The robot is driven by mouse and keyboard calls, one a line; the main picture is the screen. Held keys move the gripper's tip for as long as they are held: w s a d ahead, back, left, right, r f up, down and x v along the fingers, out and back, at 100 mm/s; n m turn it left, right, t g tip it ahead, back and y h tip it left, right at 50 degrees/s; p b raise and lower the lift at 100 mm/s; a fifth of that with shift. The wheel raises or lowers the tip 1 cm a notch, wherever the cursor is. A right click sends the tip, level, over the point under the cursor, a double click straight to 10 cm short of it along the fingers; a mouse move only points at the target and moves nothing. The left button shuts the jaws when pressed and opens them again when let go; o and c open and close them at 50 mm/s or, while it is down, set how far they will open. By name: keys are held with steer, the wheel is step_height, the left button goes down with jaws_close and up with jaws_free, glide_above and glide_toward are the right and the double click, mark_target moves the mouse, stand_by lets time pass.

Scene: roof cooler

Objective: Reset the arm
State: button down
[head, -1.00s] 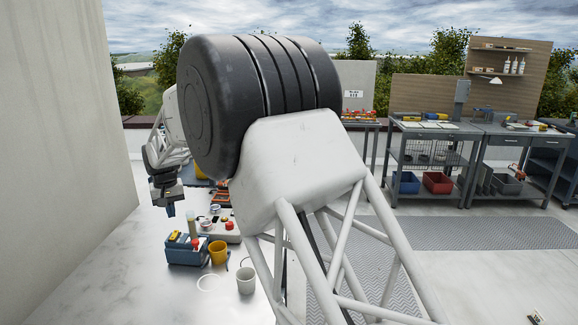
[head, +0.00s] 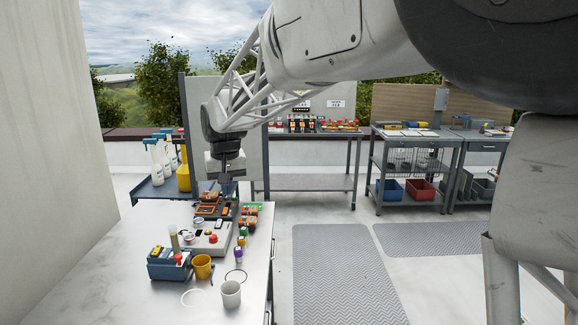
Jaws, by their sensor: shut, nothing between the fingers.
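My arm reaches in from the upper right in the head view. My gripper (head: 229,187) hangs at its end, pointing down over the far part of the white workbench (head: 125,265). It is shut and holds nothing. Below and near it are orange-and-black items (head: 209,208). I cannot tell the exact gap between the fingertips and those items.
On the workbench stand a blue bin (head: 168,266), a yellow cup (head: 202,267), a white cup (head: 231,294) and a grey control box (head: 208,240). Spray bottles (head: 155,160) stand behind on the left. Shelved tables (head: 310,183) line the back. Grey mats (head: 340,275) lie on clear floor.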

steer(key=s+d+r+m+t, duration=0.1)
steer(key=s+d+r+t, duration=0.15)
steer(key=s+d, duration=1.15)
steer(key=s+d+r+m+t, duration=0.1)
steer(key=s+d+r+m, duration=0.15)
steer(key=s+d, duration=1.2)
steer(key=shift+s+d+f, duration=2)
steer(key=shift+s+d, duration=0.85)
steer(key=shift+s, duration=2.75)
step_height(320, 180, down, 9)
steer(key=w+g+h, duration=0.1)
steer(key=g, duration=0.1)
steer(key=shift+w+d+f+m, duration=0.15)
steer(key=shift+w+d+m, duration=0.05)
steer(key=shift+m, duration=0.15)
